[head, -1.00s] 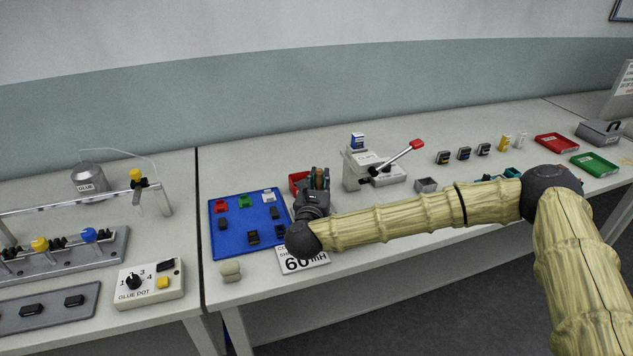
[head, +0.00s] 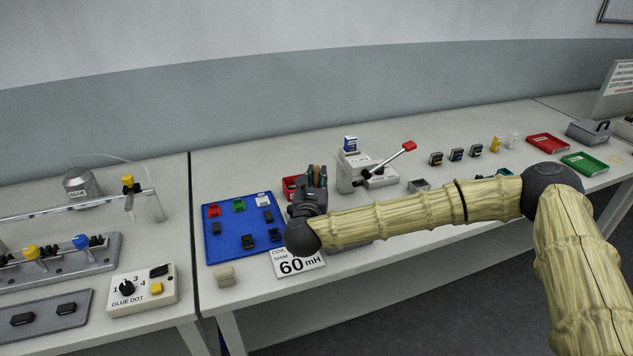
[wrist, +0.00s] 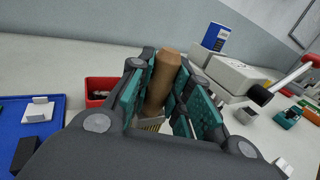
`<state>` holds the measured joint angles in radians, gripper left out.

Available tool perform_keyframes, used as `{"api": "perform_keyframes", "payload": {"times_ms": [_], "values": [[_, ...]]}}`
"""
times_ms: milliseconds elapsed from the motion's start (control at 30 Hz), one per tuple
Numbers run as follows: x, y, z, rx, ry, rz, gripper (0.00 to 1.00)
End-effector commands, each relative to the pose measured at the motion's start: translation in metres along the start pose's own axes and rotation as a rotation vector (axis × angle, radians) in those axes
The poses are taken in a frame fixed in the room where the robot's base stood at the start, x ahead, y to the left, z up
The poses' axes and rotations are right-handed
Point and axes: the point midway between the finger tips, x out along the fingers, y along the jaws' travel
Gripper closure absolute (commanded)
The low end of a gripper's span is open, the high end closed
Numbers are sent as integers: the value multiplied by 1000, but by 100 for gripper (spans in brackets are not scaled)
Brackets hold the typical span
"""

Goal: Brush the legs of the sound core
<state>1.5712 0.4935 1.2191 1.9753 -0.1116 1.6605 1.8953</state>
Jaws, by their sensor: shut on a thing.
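My gripper (head: 318,180) is near the middle of the table, to the right of the blue tray and beside the small red bin. In the wrist view my gripper (wrist: 161,75) has its teal-padded fingers shut on a brush with a brown wooden handle (wrist: 163,80). Pale bristles show below the handle; their tips are hidden by the gripper body. Several small dark parts lie on the blue tray (head: 212,255), behind them a red, a green and a white piece. I cannot tell which part is the sound core, and no legs show clearly.
A red bin (wrist: 100,84) is close to the left finger. A white lever press (head: 350,176) stands right of the gripper. A "60 mH" sign (head: 296,265) lies in front. Small blocks, red (head: 547,144) and green (head: 584,163) trays are farther right. A glue station is left.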

Motion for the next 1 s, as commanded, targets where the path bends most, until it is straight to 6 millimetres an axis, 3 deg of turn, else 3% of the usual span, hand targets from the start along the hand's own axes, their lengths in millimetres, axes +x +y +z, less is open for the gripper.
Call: {"api": "perform_keyframes", "payload": {"times_ms": [1000], "values": [[0,0,74,-1,0,0,100]]}}
